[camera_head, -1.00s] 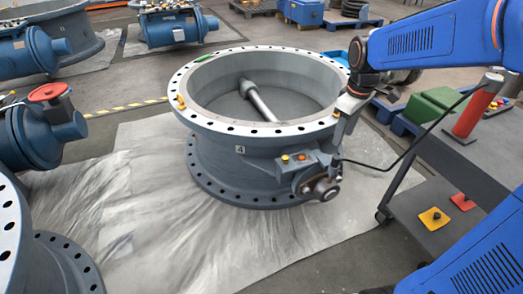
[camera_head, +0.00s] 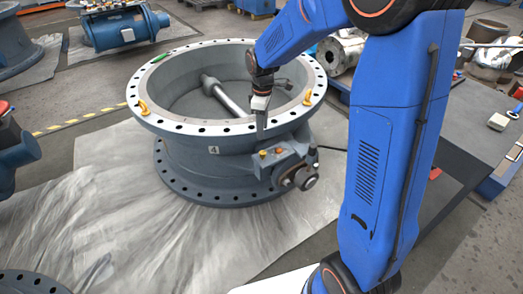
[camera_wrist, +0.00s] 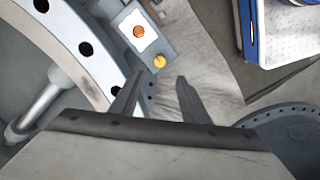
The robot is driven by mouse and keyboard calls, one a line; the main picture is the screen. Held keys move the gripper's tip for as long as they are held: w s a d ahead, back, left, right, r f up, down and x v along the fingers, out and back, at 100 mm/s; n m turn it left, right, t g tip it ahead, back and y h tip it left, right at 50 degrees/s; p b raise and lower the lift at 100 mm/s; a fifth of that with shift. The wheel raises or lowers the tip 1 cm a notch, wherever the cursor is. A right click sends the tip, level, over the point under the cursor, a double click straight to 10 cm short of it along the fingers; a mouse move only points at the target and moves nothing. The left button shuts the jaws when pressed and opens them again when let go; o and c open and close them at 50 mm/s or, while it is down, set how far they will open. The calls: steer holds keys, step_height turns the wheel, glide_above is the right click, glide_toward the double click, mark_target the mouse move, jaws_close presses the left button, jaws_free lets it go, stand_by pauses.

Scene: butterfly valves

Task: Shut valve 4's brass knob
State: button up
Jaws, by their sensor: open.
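Valve 4 is the large grey-blue ring (camera_head: 190,163) with a "4" label, standing on a sheet. On its actuator box (camera_head: 285,166) sit a yellow, brass-looking knob (camera_head: 263,154) and an orange one (camera_head: 279,151). In the wrist view the brass knob (camera_wrist: 159,61) is just past my fingertips, and the orange knob (camera_wrist: 139,32) sits on a white plate farther off. My gripper (camera_head: 261,136) points down above the box near the ring's rim. Its jaws (camera_wrist: 160,78) are open and empty. I see no contact with the knob.
The valve's drilled flange (camera_wrist: 84,42) lies close to my left finger in the wrist view. Yellow lugs (camera_head: 143,107) stand on the rim. A grey bench (camera_head: 470,140) is at the right. Bare sheet (camera_head: 150,240) lies in front of the valve.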

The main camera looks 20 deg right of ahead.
mark_target(263, 152)
step_height(263, 152, down, 12)
steer(key=shift+f, duration=0.1)
stand_by(0.4)
steer(key=shift+c, duration=0.7)
steer(key=c, duration=0.9)
